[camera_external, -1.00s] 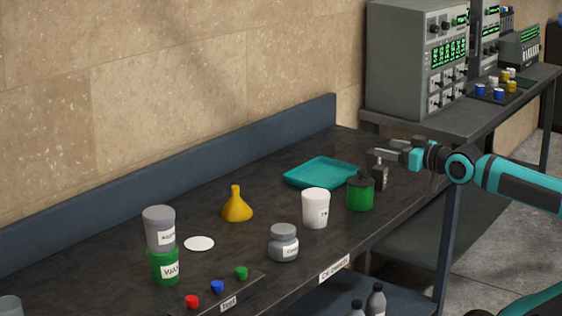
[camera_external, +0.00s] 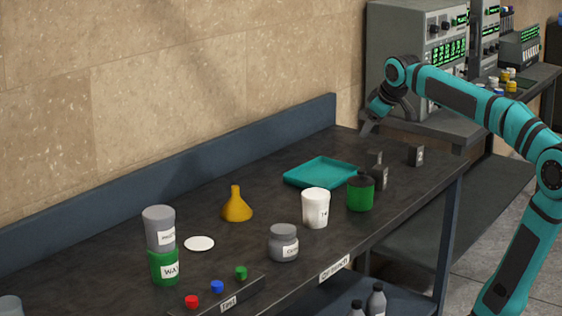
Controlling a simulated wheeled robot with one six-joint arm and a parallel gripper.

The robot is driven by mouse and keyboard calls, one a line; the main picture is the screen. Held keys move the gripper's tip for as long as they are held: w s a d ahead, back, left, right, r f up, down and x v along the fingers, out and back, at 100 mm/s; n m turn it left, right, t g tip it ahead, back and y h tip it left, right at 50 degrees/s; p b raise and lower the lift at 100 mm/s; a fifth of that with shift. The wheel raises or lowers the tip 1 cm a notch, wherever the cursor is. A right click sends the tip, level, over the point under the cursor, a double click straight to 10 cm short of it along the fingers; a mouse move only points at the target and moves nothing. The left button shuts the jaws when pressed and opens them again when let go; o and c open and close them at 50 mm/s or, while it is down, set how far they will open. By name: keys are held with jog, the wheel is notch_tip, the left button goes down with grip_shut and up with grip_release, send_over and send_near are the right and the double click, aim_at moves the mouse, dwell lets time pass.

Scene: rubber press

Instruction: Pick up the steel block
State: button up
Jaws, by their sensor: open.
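Three small dark grey blocks stand on the dark bench at its right end: a back block (camera_external: 374,159), a front block (camera_external: 380,178) and a right block (camera_external: 416,156). Which one is the steel block I cannot tell; the labels are too small to read. My gripper (camera_external: 368,129) is open and empty. It points down at the far right corner of the bench, behind and above the blocks and apart from them. Its fingers are partly hidden by the wrist.
A teal tray (camera_external: 320,172), a green bottle (camera_external: 360,192) and a white cup (camera_external: 316,208) stand left of the blocks. A yellow funnel (camera_external: 236,206) and grey jar (camera_external: 283,243) are farther left. A grey instrument (camera_external: 400,50) stands behind my arm.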

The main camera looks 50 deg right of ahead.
aim_at(380, 167)
jog(key=w+d+g+y, duration=0.25)
jog(key=d+g, duration=0.35)
jog(key=d, duration=0.4)
jog(key=shift+n+h, duration=0.3)
jog(key=shift+h, duration=0.05)
jog(key=f, duration=1.7)
jog(key=shift+w+d+f, duration=0.2)
jog(key=shift+w+d, duration=0.05)
jog(key=shift+w, duration=0.05)
grip_shut()
